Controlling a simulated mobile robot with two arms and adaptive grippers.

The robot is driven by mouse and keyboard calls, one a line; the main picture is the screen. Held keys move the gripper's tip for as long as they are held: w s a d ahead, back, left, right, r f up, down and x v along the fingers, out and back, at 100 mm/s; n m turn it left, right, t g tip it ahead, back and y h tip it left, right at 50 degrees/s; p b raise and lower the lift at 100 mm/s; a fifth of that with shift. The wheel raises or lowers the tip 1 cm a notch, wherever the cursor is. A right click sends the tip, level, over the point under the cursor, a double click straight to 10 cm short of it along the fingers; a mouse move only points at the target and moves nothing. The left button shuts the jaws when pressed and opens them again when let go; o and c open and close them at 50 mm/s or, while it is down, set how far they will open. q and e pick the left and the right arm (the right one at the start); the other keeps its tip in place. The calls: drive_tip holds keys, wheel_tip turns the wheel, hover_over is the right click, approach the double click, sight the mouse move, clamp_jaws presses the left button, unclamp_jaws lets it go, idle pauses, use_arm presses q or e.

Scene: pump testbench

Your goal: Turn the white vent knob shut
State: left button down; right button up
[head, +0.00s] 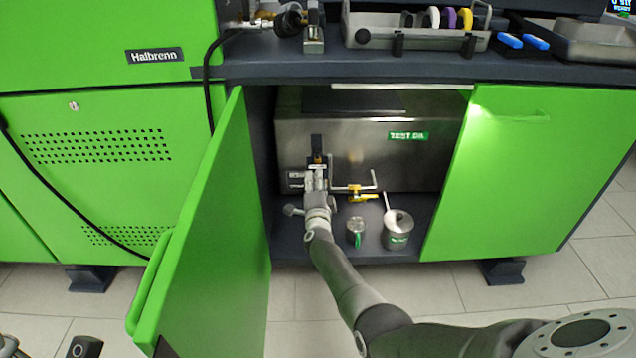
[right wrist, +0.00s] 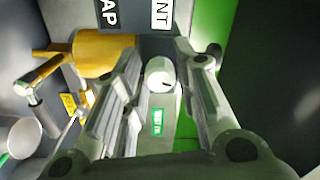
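The white vent knob (right wrist: 160,74) shows in the right wrist view between the two fingers of my right gripper (right wrist: 159,92). The fingers stand apart on either side of it, with a small gap visible at each side, so the gripper is open. In the head view my right gripper (head: 318,172) reaches into the open cabinet, in front of the steel tank (head: 360,152), and the knob is hidden there. Labels ending in "AP" and "NT" (right wrist: 158,14) lie just beyond the knob. Grey and dark parts at the head view's lower left corner may be my left gripper; its fingers are not clear.
A yellow valve (head: 362,197) sits right of my right gripper, below a bent pipe. A small jar (head: 357,233) and a metal can (head: 398,238) stand on the cabinet floor. The open green door (head: 205,235) closes in the left side.

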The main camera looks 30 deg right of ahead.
drive_tip(key=shift+o, duration=1.1)
drive_tip(key=shift+w+a, duration=0.1)
drive_tip(key=shift+o, duration=0.3)
drive_tip(key=shift+d, duration=0.2)
drive_tip(key=shift+s, duration=0.25)
drive_tip(key=v, duration=0.7)
drive_tip(key=shift+a, duration=0.25)
